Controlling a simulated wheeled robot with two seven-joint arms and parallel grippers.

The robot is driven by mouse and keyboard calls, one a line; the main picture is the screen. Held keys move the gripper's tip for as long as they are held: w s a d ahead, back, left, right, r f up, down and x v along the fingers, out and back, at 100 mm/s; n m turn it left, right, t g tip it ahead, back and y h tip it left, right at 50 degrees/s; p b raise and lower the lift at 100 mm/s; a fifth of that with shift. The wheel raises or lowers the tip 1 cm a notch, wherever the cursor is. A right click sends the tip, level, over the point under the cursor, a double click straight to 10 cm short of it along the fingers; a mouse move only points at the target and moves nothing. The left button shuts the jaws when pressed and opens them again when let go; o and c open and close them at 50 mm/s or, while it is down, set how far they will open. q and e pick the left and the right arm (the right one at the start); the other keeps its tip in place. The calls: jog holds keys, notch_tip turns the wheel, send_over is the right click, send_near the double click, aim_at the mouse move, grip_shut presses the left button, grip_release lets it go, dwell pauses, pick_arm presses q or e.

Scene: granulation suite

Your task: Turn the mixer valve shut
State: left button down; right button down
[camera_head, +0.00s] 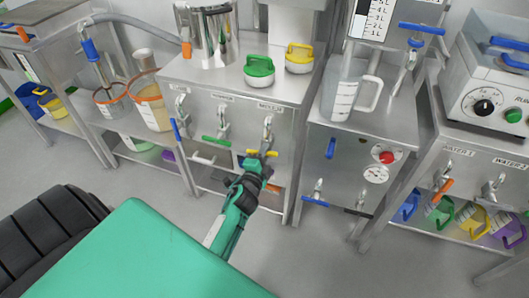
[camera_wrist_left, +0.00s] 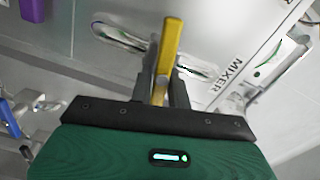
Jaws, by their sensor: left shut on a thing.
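The valve handle with a yellow grip (camera_head: 264,153) is on the front panel of the steel mixer cabinet (camera_head: 250,95), below a small tap. It looks roughly crosswise in the head view. My left gripper (camera_head: 255,164) reaches it from below and in front. In the left wrist view the yellow handle (camera_wrist_left: 171,45) stands up between the two fingers of my left gripper (camera_wrist_left: 161,90), which are shut on it. The label MIXER (camera_wrist_left: 226,74) shows on the panel beside it. The valve's stem is hidden behind my gripper. My right gripper is not in view.
A green-gripped handle (camera_head: 215,141) and a blue-gripped one (camera_head: 175,129) are to the left on the same cabinet. A gauge cabinet (camera_head: 355,150) stands close on the right. Grey floor is clear in front.

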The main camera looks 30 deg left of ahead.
pick_arm(q)
jog(key=shift+f+m, duration=0.1)
jog(key=shift+m, duration=1.2)
jog(key=c, duration=1.3)
grip_release()
jog(key=shift+c, duration=0.2)
jog(key=shift+f, duration=0.1)
